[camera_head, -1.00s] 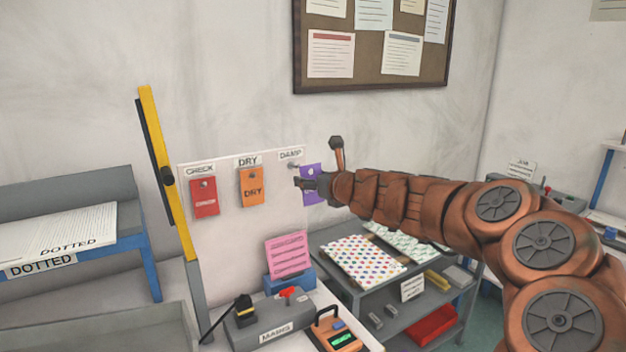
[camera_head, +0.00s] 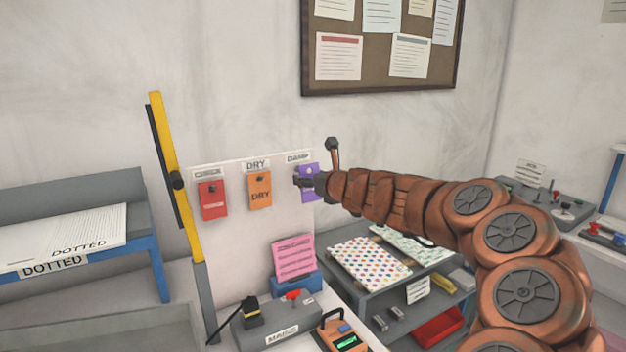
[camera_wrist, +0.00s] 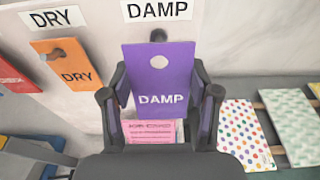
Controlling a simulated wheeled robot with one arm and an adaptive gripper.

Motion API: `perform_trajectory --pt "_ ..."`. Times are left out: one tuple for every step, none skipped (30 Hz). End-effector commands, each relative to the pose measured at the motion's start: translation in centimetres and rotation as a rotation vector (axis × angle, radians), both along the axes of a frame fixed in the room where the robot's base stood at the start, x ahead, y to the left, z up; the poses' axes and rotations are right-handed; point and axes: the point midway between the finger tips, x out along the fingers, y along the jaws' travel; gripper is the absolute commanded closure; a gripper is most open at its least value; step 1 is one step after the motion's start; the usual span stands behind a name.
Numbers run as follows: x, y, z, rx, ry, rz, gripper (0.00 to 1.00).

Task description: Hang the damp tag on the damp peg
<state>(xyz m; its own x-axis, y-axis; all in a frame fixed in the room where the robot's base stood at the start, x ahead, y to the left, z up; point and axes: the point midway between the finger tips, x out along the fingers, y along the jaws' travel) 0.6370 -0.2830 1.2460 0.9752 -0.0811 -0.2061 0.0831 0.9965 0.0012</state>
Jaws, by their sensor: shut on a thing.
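The purple damp tag (camera_wrist: 160,80) is held upright between the fingers of my gripper (camera_wrist: 160,105), which is shut on it. The tag's hole shows near its top edge, and the dark damp peg (camera_wrist: 158,35) shows just above that edge, under the DAMP label (camera_wrist: 158,10). The peg does not show through the hole. In the head view my gripper (camera_head: 302,181) is at the right end of the white peg board, with the damp tag (camera_head: 309,185) partly hidden behind it. The damp peg cannot be made out there.
A red check tag (camera_head: 213,200) and an orange dry tag (camera_head: 260,190) hang to the left on the board. A yellow post (camera_head: 175,175) stands left of it. Below are a pink card (camera_head: 293,257), a grey box (camera_head: 275,322) and a shelf with patterned sheets (camera_head: 368,268).

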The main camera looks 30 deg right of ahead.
Motion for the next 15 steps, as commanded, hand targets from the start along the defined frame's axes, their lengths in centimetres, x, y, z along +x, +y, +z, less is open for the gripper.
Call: perform_trajectory --pt "0.3 0.0 0.0 0.000 0.000 0.001 0.64" --pt "0.4 0.1 0.0 0.000 0.000 0.001 0.64" --pt "0.6 0.1 0.0 0.000 0.000 0.002 0.64" --pt "0.8 0.1 0.0 0.000 0.000 0.002 0.64" --pt "0.9 0.1 0.0 0.000 0.001 0.002 0.64" --pt "1.1 0.0 -0.1 0.000 0.001 0.002 0.64" --pt "1.2 0.0 -0.1 0.000 0.001 0.002 0.64" --pt "1.4 0.0 -0.1 0.000 0.001 0.002 0.64" --pt "1.6 0.0 -0.1 0.001 0.001 0.003 0.64" --pt "1.7 0.0 -0.2 0.001 0.001 0.003 0.64" --pt "1.9 0.0 -0.2 0.001 0.001 0.003 0.64" --pt "2.0 0.0 -0.2 0.001 0.001 0.003 0.64" --pt "2.2 -0.1 -0.3 0.001 0.001 0.003 0.64" --pt "2.3 -0.1 -0.3 0.000 0.001 0.002 0.64" --pt "2.5 -0.1 -0.4 0.000 0.001 0.002 0.64"
